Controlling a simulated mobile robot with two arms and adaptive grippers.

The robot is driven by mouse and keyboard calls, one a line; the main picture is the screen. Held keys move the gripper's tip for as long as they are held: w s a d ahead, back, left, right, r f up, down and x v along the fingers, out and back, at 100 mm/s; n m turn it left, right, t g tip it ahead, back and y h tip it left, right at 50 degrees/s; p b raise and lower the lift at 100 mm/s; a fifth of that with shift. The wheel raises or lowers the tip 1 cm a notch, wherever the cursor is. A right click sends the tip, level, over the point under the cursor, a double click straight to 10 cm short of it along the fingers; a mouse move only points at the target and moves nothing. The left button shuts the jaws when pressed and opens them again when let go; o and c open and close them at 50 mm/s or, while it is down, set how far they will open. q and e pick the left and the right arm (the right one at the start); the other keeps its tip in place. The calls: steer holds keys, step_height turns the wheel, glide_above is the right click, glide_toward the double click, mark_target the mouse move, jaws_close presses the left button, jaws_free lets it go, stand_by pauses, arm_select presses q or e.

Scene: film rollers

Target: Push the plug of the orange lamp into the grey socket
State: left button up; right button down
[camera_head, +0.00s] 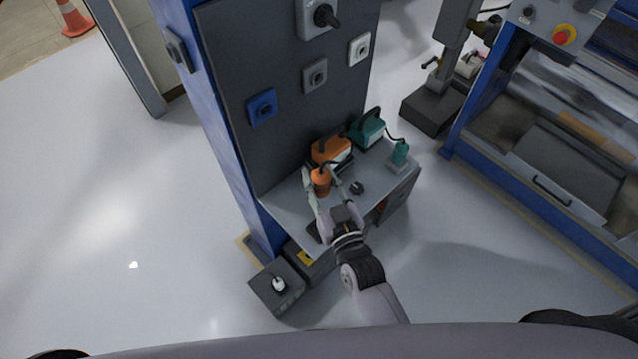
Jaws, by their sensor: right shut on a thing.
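The orange lamp (331,149) stands on the shelf against the dark panel, with a dark cable at its front. Its orange plug (320,184) is between the fingers of my right gripper (321,178), which is shut on it over the shelf's left part. I cannot tell whether the plug touches the shelf. The grey socket (315,75) is on the panel above the orange lamp, between the blue socket (262,106) and the white socket (359,49). My left gripper is not in view.
A teal lamp (369,133) and its teal plug (399,153) stand on the right part of the shelf (374,178). A small dark round thing (357,188) is on the shelf beside my gripper. A rotary switch (322,16) is above the sockets. The panel between shelf and sockets is clear.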

mark_target(325, 188)
steer(key=shift+r, duration=0.3)
steer(key=shift+s+d+p, duration=0.25)
steer(key=shift+s+p, duration=0.15)
steer(key=shift+s, duration=0.3)
steer(key=shift+p+v, duration=0.95)
steer(key=shift+v, duration=3.85)
steer(key=shift+w, duration=0.1)
